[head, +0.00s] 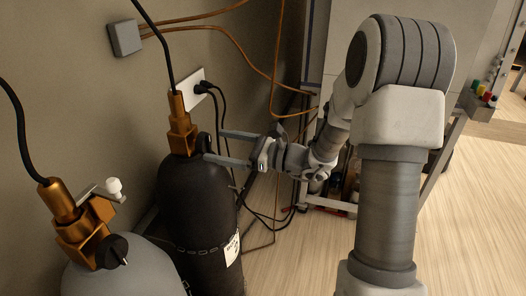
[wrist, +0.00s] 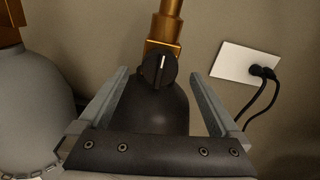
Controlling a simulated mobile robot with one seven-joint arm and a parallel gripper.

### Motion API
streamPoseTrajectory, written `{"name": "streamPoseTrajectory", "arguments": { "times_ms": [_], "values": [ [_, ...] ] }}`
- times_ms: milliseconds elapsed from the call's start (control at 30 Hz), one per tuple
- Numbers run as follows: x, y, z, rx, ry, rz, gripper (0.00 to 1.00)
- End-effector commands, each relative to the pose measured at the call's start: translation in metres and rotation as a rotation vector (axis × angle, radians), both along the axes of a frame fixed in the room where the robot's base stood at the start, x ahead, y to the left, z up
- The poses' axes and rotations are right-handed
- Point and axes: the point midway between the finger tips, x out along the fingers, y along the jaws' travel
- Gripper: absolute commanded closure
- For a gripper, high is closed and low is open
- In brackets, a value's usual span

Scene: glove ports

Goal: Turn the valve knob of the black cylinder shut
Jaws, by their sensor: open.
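The black cylinder (head: 198,215) stands by the wall with a brass valve (head: 181,128) on top and a dark hose rising from it. Its dark valve knob (head: 203,142) faces my gripper. In the wrist view the round black knob (wrist: 159,71) shows a white line standing nearly upright. The cylinder's dark shoulder (wrist: 155,108) lies below it. My gripper (head: 213,145) reaches in from the right, open and empty. In the wrist view the knob appears between the fingertips, slightly left of centre, with space on both sides. I see no contact.
A grey cylinder (head: 125,270) with its own brass valve and black knob (head: 112,251) stands at the front left. A wall socket (head: 190,88) with black plugs and cables sits behind the black cylinder. Orange cables run along the wall. Wooden floor is clear at the lower right.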

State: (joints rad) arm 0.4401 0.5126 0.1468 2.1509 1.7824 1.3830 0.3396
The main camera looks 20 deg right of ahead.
Motion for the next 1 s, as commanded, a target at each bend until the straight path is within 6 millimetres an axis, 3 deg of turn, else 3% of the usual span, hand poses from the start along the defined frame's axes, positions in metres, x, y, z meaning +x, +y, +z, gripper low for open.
{"name": "streamPoseTrajectory", "arguments": {
  "times_ms": [300, 500, 700, 1000],
  "values": [
    [-0.044, -0.068, 0.0, 0.0, 0.002, -0.007, 0.01],
    [-0.065, -0.1, 0.0, 0.001, 0.002, -0.004, 0.01],
    [-0.075, -0.114, 0.0, 0.0, 0.002, -0.002, 0.01],
    [-0.077, -0.116, 0.0, 0.001, 0.002, -0.001, 0.01]
  ]
}}
